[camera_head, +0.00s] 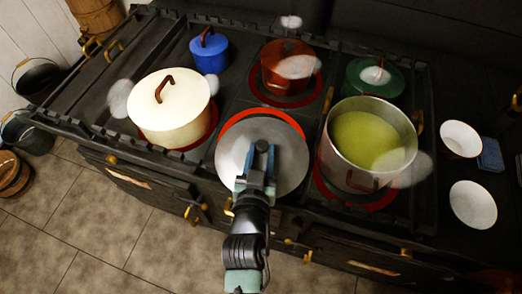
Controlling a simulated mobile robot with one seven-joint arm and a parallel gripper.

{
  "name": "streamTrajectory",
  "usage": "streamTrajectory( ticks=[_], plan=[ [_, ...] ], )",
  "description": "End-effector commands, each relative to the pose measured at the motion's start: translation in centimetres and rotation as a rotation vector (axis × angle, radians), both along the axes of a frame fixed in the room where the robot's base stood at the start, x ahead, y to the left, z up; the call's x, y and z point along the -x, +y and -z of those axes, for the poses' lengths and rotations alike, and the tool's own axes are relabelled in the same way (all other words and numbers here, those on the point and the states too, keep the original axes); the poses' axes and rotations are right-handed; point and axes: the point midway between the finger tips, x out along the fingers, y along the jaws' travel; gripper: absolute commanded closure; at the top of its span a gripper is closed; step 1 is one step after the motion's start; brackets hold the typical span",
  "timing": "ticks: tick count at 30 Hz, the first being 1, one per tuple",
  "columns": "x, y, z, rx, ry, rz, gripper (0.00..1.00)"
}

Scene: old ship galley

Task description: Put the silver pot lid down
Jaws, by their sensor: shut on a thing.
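The silver pot lid (287,168) is a round grey disc at the middle front of the black stove. My gripper (262,150) is over its centre and shut on it, hiding the lid's knob. The lid covers most of a red-ringed hob (262,116); I cannot tell whether it touches the stove or hangs above it. An open silver pot (335,158) with yellow-green soup stands to the right of the lid.
A cream pot (170,130) with its lid on stands close at the left. A blue pot (210,55), a red pot (272,68) and a green pot (365,85) stand at the back. White steam puffs drift over the stove. White bowls (473,204) lie at the right.

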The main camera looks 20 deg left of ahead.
Motion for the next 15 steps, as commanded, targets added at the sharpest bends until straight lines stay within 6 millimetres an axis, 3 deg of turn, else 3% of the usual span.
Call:
streamTrajectory(
  ticks=[2, 3, 7, 15],
  plan=[
    [-0.05, 0.00, 0.26, 0.000, -0.003, 0.000, 1.00],
    [-0.02, -0.01, 0.27, 0.000, 0.000, 0.000, 0.58],
    [-0.01, 0.00, 0.22, 0.000, 0.000, 0.000, 0.34],
    [0.00, 0.01, 0.21, 0.000, 0.000, 0.000, 0.31]
  ],
)
